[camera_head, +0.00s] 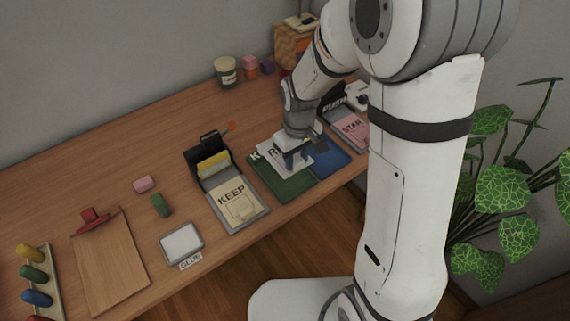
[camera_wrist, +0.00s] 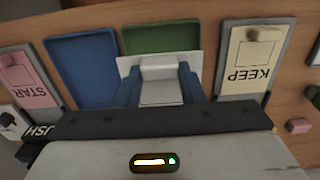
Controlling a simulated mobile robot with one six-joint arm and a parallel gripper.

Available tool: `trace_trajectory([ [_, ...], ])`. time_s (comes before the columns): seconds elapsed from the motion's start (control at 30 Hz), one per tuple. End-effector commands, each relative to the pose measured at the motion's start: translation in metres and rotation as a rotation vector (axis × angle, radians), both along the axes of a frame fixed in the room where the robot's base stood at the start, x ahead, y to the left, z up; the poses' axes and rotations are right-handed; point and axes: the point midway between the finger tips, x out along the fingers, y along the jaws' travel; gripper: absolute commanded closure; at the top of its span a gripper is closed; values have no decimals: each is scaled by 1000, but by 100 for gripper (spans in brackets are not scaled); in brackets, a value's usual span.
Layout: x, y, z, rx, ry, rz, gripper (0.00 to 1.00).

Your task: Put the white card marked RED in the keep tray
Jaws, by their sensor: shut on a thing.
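My gripper (camera_head: 291,158) is shut on a white card (camera_head: 268,150), over the green tray (camera_head: 290,188). An R shows on the card; the rest of its word is hidden. In the wrist view the card (camera_wrist: 196,63) sticks out past both blue fingers of my gripper (camera_wrist: 158,74), overlapping the green tray (camera_wrist: 160,36). I cannot tell whether it touches the tray. A K shows at the green tray's back left edge, its other letters covered. A grey holder with a cream sheet marked KEEP (camera_head: 230,199) stands to the left, and also shows in the wrist view (camera_wrist: 248,80).
A blue tray (camera_head: 330,160) adjoins the green one on the right. Beyond it is a pink sheet marked STAR (camera_head: 352,128). A clipboard (camera_head: 110,265), a white pad (camera_head: 181,243) and small blocks lie left.

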Motion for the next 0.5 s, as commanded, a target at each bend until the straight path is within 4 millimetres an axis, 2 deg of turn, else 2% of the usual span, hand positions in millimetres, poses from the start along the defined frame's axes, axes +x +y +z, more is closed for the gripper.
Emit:
trace_trajectory([
  [0.1, -2, 1, -25, -2, 7, 5, 86],
  [0.2, -2, 2, -41, -1, 5, 7, 86],
  [0.5, -2, 3, -69, -1, 4, 8, 86],
])
